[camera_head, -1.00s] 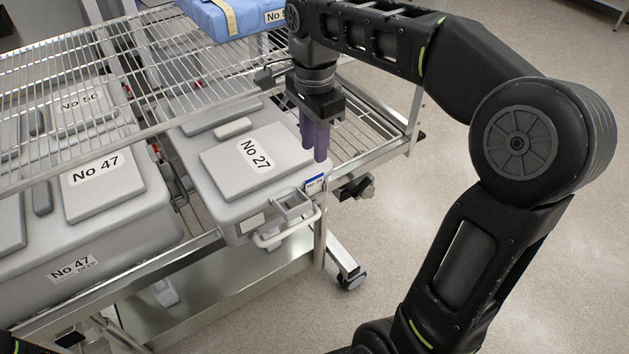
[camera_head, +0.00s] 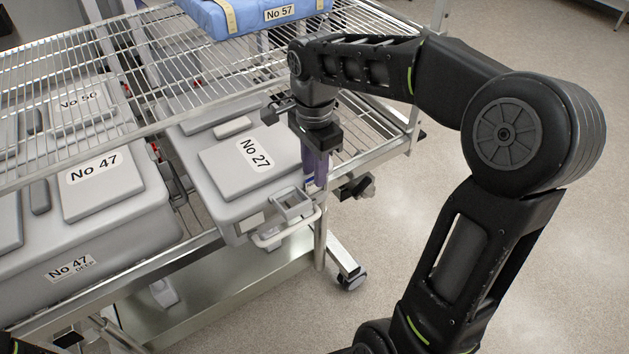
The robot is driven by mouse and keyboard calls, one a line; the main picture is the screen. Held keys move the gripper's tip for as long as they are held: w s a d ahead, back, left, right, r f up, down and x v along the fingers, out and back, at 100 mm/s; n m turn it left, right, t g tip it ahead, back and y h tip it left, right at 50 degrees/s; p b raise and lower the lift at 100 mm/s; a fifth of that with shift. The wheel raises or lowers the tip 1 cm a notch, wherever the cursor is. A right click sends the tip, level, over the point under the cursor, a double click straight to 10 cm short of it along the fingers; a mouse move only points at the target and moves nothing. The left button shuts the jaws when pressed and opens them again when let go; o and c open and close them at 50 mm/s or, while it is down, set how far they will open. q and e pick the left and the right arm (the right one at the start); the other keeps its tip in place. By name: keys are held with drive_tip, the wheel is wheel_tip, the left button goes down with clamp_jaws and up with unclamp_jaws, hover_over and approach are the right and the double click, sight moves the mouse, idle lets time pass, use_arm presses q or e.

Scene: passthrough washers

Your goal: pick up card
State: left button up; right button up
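The card (camera_head: 308,182), a small blue and white piece, is at the front right corner of the grey container labelled No 27 (camera_head: 215,190). Most of it is hidden behind the purple fingers of my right gripper (camera_head: 317,180). The gripper points down, with its fingertips at the card beside the container's front latch. The fingers look close together, and I cannot see whether they grip the card. My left gripper is not in view.
A metal latch and handle (camera_head: 290,225) stick out below the card. The wire rack (camera_head: 375,137) lies to the right and behind. A container labelled No 47 (camera_head: 110,215) stands at left, and a blue wrapped pack (camera_head: 240,20) at the back. Open floor lies to the right.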

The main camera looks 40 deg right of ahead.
drive_tip(key=shift+s+f, duration=0.1)
drive_tip(key=shift+f, duration=0.15)
drive_tip(key=shift+s+f, duration=0.1)
idle(0.3)
